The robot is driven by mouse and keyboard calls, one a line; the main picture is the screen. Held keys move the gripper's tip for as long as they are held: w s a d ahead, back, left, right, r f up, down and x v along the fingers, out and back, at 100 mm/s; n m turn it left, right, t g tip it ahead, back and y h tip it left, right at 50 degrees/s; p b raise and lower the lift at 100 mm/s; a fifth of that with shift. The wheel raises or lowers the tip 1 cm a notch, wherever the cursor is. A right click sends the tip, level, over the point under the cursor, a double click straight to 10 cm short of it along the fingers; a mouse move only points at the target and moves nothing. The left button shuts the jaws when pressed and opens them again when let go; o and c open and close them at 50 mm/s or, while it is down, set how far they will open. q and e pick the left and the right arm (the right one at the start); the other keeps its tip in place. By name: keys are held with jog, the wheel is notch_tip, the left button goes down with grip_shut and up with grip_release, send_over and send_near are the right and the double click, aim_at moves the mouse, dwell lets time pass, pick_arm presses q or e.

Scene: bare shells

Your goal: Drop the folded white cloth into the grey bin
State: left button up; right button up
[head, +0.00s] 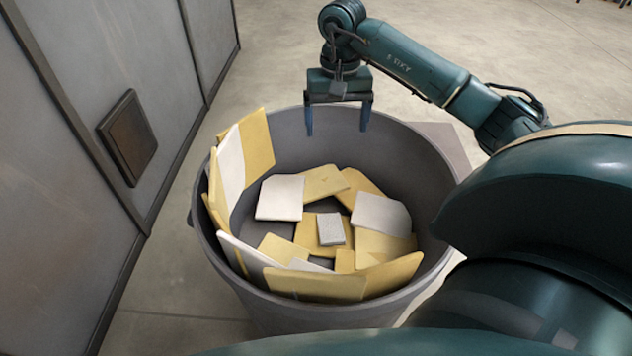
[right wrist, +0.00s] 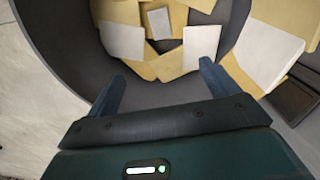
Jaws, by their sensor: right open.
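The grey bin (head: 292,318) is a round open tub standing on the floor. Inside it lie two flat white folded pieces, a left one (head: 280,198) and a right one (head: 381,214); I cannot tell which is the task's cloth. Both also show in the right wrist view, the left one (right wrist: 201,47) and the right one (right wrist: 122,40). My right gripper (head: 337,132) points down over the far part of the bin, with its fingers apart and nothing between them. Its open fingers also show in the right wrist view (right wrist: 163,72). My left gripper is not in view.
Several yellow sheets (head: 315,284) line the bin, with some standing against its left and near walls. A small grey block (head: 331,229) lies in the middle. A grey panelled wall (head: 50,190) with a dark plate (head: 127,138) stands at left.

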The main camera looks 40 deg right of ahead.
notch_tip(320, 180, up, 7)
jog(key=shift+p, duration=0.35)
jog(key=shift+f, duration=0.15)
